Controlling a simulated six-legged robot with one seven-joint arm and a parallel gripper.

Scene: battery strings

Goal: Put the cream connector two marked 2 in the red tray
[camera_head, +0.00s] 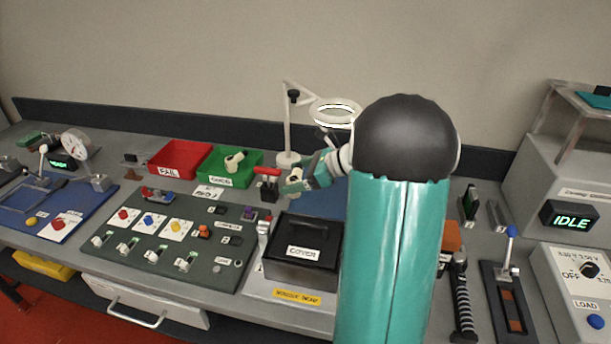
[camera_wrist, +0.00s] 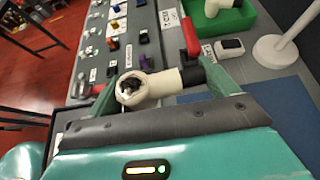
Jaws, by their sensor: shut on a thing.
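My gripper (camera_wrist: 158,86) is shut on a cream connector (camera_wrist: 134,92), an elbow-shaped piece with an open round end and a black end, held between the green fingers in the wrist view. No number can be read on it. In the head view, my gripper (camera_head: 303,184) is above the bench, behind the black cover box and right of the trays; the held piece is not clear there. The red tray (camera_head: 194,150), labelled FAIL, stands at the back left and looks empty. It is not seen in the wrist view.
A green tray (camera_head: 252,157) beside the red one holds another cream piece (camera_head: 234,161). A red-handled lever (camera_head: 267,172) stands close left of my gripper. A magnifier lamp (camera_head: 287,158) stands behind it. The black cover box (camera_head: 303,250) and green switch board (camera_head: 130,232) are in front.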

